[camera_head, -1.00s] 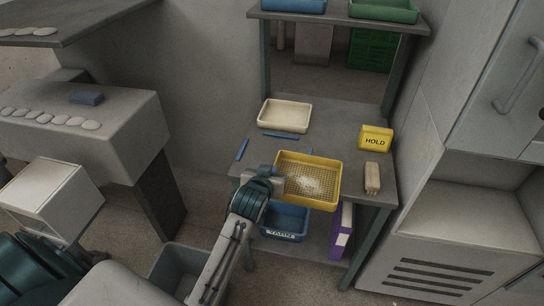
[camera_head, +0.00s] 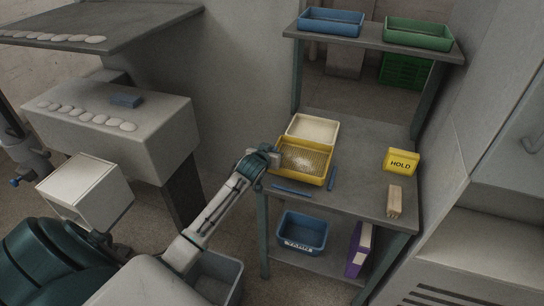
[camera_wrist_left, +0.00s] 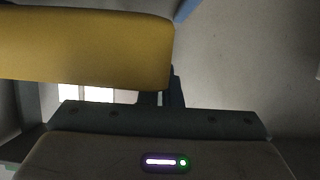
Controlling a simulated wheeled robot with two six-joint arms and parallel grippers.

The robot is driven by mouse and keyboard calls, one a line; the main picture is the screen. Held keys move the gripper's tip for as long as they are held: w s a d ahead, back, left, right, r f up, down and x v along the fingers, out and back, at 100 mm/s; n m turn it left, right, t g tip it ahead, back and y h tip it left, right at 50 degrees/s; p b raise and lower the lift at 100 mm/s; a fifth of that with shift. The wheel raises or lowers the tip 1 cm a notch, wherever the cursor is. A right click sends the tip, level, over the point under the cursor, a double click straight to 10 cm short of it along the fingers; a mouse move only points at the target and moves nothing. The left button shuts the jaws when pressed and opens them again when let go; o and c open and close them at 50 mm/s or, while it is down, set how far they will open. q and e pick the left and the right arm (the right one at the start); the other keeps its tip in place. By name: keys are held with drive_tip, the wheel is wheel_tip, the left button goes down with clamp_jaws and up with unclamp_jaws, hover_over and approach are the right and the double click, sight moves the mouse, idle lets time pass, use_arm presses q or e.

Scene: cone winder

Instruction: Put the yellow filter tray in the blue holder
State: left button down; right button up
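The yellow filter tray (camera_head: 305,157) has a mesh floor with a pale heap in its middle. My left gripper (camera_head: 270,156) is shut on its left wall. In the left wrist view the tray's yellow wall (camera_wrist_left: 85,48) is close at the fingers (camera_wrist_left: 161,95). The blue holder shows as low blue strips on the table, one in front of the tray (camera_head: 291,190) and one to its right (camera_head: 331,178). The tray hides the rest of the holder. I cannot tell whether the tray touches the table. My right gripper is not in view.
A cream tray (camera_head: 315,127) lies close behind the yellow tray. A yellow HOLD block (camera_head: 401,160) and a wooden block (camera_head: 394,201) stand to the right on the table (camera_head: 360,190). A blue bin (camera_head: 303,232) and a purple binder (camera_head: 358,250) are below.

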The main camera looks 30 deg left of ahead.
use_arm(q)
wheel_tip(320, 180, down, 2)
drive_tip(key=shift+d+f+p, duration=0.1)
drive_tip(key=shift+f+p, duration=0.05)
drive_tip(key=shift+p, duration=0.25)
drive_tip(key=shift+f, duration=0.5)
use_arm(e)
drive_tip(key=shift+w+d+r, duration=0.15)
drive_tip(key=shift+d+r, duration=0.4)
use_arm(q)
drive_tip(key=shift+f, duration=0.1)
drive_tip(key=c, duration=1.6)
unclamp_jaws()
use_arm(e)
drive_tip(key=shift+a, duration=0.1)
